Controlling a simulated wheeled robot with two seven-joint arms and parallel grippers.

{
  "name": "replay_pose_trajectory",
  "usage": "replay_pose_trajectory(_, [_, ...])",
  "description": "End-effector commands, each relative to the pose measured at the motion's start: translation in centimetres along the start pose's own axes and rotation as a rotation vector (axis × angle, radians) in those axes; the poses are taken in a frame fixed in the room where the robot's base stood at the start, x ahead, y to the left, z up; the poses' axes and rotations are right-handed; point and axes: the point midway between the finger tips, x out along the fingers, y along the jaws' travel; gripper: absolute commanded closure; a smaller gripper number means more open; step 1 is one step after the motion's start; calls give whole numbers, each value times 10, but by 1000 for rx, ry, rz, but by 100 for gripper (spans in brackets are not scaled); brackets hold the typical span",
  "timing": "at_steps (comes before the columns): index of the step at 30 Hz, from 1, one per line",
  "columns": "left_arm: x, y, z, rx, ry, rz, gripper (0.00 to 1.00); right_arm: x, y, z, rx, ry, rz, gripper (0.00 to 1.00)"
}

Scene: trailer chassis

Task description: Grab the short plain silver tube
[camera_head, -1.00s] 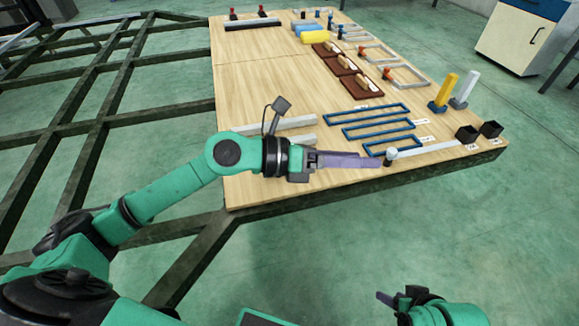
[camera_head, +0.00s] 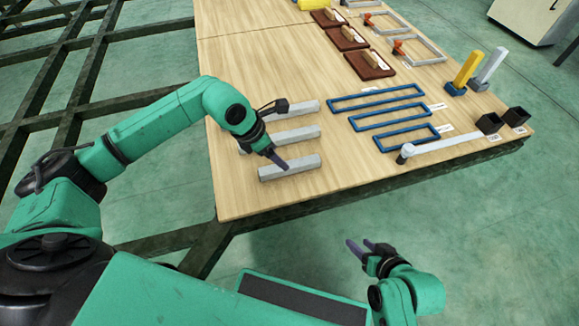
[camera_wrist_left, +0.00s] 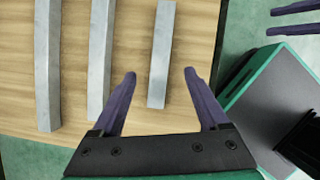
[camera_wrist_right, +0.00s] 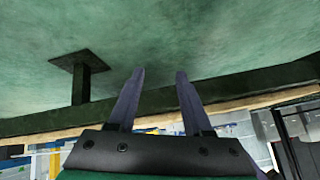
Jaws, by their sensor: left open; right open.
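Three plain silver tubes lie side by side on the wooden table. The nearest tube (camera_head: 290,168) looks the shortest; behind it lie the middle tube (camera_head: 302,133) and the far tube (camera_head: 300,109). My left gripper (camera_head: 280,163) points down at the nearest tube, open and empty. In the left wrist view the short tube (camera_wrist_left: 160,55) shows between and ahead of the spread fingers, with the two longer tubes to the left. How high the fingertips are above it is unclear. My right gripper (camera_head: 360,244) is open and empty, off the table's front edge.
Blue rectangular frames (camera_head: 387,117) lie to the right of the tubes. A white bar (camera_head: 445,144) lies near the table's right edge, by two black square cups (camera_head: 489,123). Brown boards (camera_head: 368,65) lie farther back. The table front left is bare.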

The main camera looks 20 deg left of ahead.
Motion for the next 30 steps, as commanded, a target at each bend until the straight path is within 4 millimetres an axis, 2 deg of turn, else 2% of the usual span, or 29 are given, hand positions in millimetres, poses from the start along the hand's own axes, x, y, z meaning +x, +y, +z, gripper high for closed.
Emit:
replay_pose_trajectory(1, [11, 0, 0, 0, -1, -1, 23, 7, -3, 2, 2, 26, -12, 50])
replay_pose_trajectory(5, [25, -1, 1, 0, -2, -1, 23, 14, -10, 1, 7, 82, -31, 50])
replay_pose_trajectory(12, [65, -2, 4, -1, -2, -2, 23, 32, -29, 3, 34, 252, -90, 50])
replay_pose_trajectory(20, [69, -2, 5, 0, -1, 0, 23, 30, -32, 0, 41, 287, -99, 50])
replay_pose_trajectory(26, [69, -2, 5, 0, -1, 0, 95, 30, -32, 0, 41, 286, -99, 50])
replay_pose_trajectory(27, [69, -2, 5, 0, -1, 0, 100, 30, -32, 0, 41, 286, -99, 50])
replay_pose_trajectory(30, [69, -2, 5, 0, -1, 0, 100, 30, -32, 0, 41, 286, -98, 50])
